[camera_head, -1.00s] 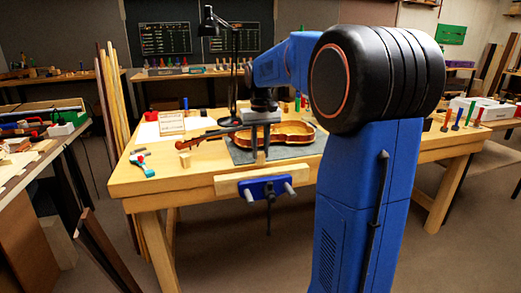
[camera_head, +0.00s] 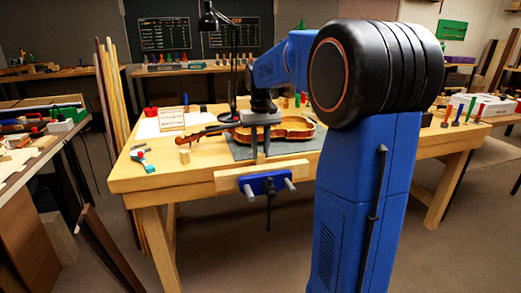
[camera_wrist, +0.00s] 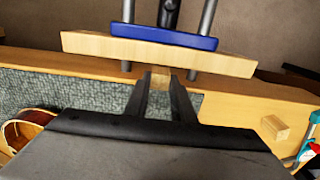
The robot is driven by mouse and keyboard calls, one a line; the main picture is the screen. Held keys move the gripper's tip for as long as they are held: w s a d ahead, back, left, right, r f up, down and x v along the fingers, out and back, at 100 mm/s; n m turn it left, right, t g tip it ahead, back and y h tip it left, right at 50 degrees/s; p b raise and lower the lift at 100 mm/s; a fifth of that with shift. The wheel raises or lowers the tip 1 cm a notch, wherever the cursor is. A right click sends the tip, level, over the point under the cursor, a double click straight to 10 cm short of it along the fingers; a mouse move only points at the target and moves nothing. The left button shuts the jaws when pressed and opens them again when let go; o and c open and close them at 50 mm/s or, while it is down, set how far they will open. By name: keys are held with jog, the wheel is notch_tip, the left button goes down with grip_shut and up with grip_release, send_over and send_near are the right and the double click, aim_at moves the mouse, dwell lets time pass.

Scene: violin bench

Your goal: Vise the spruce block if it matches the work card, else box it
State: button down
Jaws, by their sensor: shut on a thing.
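My gripper (camera_wrist: 160,85) is shut on a small light wood block (camera_wrist: 161,76), of which only part shows between the fingers. In the head view my gripper (camera_head: 261,152) is over the bench's front edge, just behind and above the vise. The vise has a pale wooden jaw (camera_head: 232,181) and a blue plate (camera_head: 262,184); the wooden jaw (camera_wrist: 90,44) is close beyond the held block in the wrist view. I cannot tell whether they touch. A card with unreadable text (camera_head: 171,119) stands at the bench's back left.
A violin (camera_head: 290,130) lies on a grey mat (camera_head: 240,152) behind my gripper. A second small wood block (camera_head: 184,156) and a teal-handled tool (camera_head: 144,163) are on the bench's left part. A black lamp (camera_head: 232,85) stands at the back.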

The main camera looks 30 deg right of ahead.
aim_at(261, 154)
jog(key=shift+f, duration=0.95)
jog(key=c, duration=1.4)
grip_release()
jog(key=shift+c, duration=0.2)
jog(key=shift+r, duration=0.1)
notch_tip(261, 154, up, 17)
jog(key=shift+s, duration=0.1)
